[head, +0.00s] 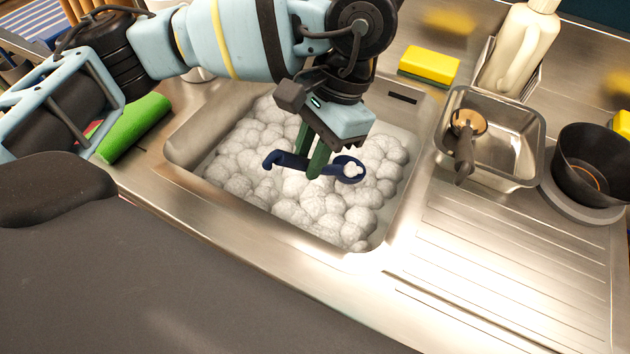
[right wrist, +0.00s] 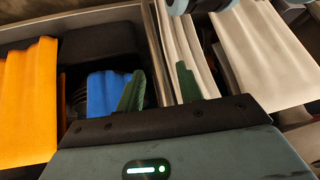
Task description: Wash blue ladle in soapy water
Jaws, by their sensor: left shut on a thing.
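The blue ladle (head: 286,160) is in the head view, held over the sink basin, with its round bowl at the right end and its hooked handle end at the left. A little white foam shows in the bowl. My left gripper (head: 318,160) points down into the basin and is shut on the ladle's handle. The soapy water (head: 240,180) shows as white foam filling the sink (head: 187,133). The ladle is at or just above the foam; I cannot tell whether it touches. My right gripper (right wrist: 160,88) is open and empty in the right wrist view, out of the head view.
A yellow and green sponge (head: 429,66) lies behind the sink. A metal strainer basin (head: 535,140) holding a wooden-topped tool (head: 466,135), and a black pot (head: 592,165), stand at right. The ribbed drainboard (head: 500,265) is clear. In the right wrist view, blue (right wrist: 103,92) and orange (right wrist: 28,95) items sit in compartments.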

